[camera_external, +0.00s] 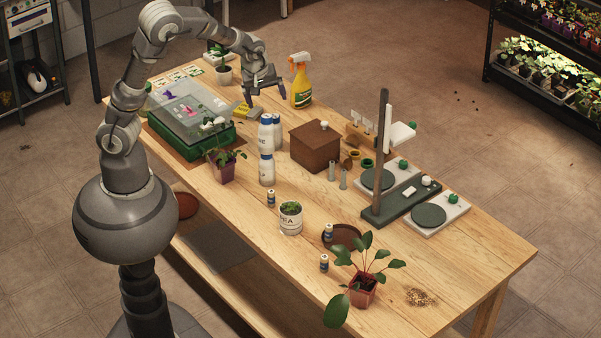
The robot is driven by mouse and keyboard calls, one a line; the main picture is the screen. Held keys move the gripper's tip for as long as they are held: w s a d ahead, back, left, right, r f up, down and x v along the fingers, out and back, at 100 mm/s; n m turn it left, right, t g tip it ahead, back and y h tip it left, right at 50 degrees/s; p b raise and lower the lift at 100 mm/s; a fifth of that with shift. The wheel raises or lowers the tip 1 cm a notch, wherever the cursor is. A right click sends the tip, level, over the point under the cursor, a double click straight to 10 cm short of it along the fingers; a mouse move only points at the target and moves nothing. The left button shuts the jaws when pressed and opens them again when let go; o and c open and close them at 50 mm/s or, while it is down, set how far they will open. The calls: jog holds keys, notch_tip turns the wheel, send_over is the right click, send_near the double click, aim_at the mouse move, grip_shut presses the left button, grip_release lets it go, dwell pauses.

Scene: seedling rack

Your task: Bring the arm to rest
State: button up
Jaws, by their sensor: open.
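My gripper (266,98) hangs at the end of my raised, bent arm, above the far left part of the wooden table (450,262). It points down, its fingers are apart, and nothing shows between them. It appears left of the yellow spray bottle (301,86) and close to a yellow packet (246,111). I cannot tell its exact height above the table.
A clear-lidded green tray (193,140) stands at the left. White bottles (267,168), a brown box (315,147), and a stand with a dark upright post (380,155) fill the middle. Potted plants (362,288) stand near the front edge. The right end is mostly clear.

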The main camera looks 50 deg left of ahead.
jog(key=w+a+r+m+t+h+b, duration=0.1)
jog(key=w+a+r+m+t+b, duration=0.15)
jog(key=r, duration=0.75)
jog(key=w+a+r+m+t+h+b, duration=0.1)
jog(key=w+a+r+m+t+b, duration=0.2)
jog(key=r, duration=0.8)
jog(key=s+r+m+t+b, duration=0.1)
jog(key=s+r+m+t, duration=0.2)
jog(key=r, duration=0.7)
jog(key=s+r+m+t+y+b, duration=0.1)
jog(key=s+r+m+t, duration=0.2)
jog(key=s+r, duration=0.5)
notch_tip(320, 180, up, 4)
jog(key=shift+a+f, duration=0.2)
jog(key=shift+a, duration=0.25)
jog(key=shift+t, duration=0.25)
